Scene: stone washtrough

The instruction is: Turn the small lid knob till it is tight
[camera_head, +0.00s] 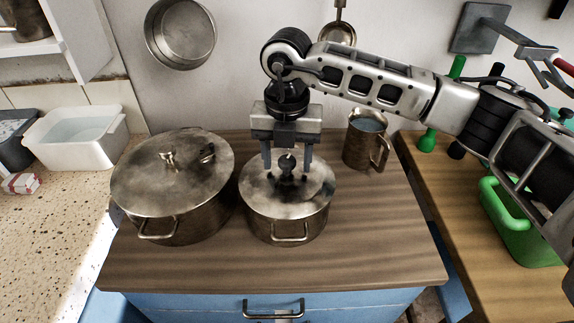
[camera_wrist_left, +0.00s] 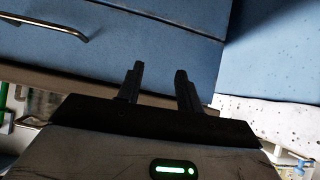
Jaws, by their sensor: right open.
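The smaller metal pot (camera_head: 262,222) stands on the wooden worktop with its lid (camera_head: 262,198) on. The dark lid knob (camera_head: 287,163) is at the lid's middle. My right gripper (camera_head: 287,177) points straight down over this lid, its fingers open on either side of the knob. I cannot tell whether either finger touches it. My left gripper (camera_wrist_left: 159,68) shows only in the left wrist view. Its two fingers are apart with nothing between them, in front of blue cabinet fronts.
A larger lidded pot (camera_head: 180,215) stands close on the left. A metal mug (camera_head: 366,145) stands behind on the right. A green basin (camera_head: 520,225) is further right, and a white tub (camera_head: 80,140) is at the left. The worktop's front right is clear.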

